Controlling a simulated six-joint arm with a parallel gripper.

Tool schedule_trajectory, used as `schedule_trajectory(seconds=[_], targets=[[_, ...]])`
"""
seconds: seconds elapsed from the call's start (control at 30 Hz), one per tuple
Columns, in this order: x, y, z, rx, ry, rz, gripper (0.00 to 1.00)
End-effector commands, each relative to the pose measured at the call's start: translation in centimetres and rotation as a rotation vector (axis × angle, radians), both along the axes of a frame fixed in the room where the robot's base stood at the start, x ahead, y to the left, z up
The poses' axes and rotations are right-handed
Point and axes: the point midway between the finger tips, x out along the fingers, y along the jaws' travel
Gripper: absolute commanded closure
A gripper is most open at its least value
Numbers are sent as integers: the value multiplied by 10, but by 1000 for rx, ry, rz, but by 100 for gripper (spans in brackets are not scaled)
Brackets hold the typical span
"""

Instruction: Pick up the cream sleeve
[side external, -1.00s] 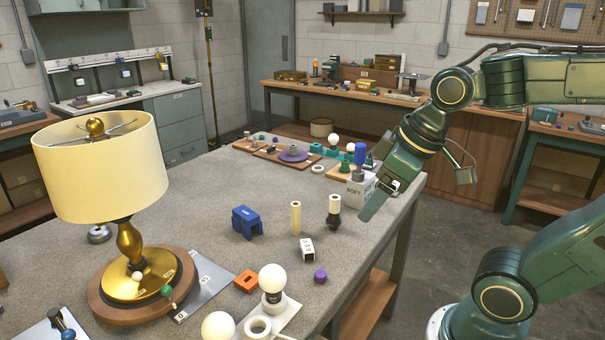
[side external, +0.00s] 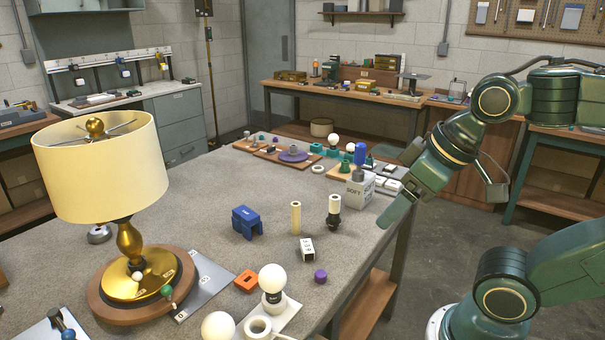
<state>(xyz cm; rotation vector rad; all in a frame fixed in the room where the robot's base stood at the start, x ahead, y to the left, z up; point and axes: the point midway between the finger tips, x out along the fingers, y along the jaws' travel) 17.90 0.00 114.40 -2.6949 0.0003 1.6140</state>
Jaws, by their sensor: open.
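A tall thin cream sleeve (side external: 296,217) stands upright and alone on the grey table, in the middle of the side view.
A blue bracket (side external: 246,222) stands left of the sleeve, and a white block (side external: 307,249) lies just in front of it. A grey box (side external: 360,189) is behind my gripper. A purple cap (side external: 320,276) and lamp (side external: 100,170) are nearer.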

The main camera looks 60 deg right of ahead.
Motion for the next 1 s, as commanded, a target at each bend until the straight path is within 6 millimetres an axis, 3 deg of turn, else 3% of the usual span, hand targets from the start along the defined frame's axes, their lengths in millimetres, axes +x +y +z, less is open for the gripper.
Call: schedule_trajectory(seconds=[0.43, 0.6, 1.0], targets=[[0, 0, 0, 0, 0, 1, 24], [0, 0, 0, 0, 0, 1, 53], [4, -1, 2, -10, 5, 14, 53]])
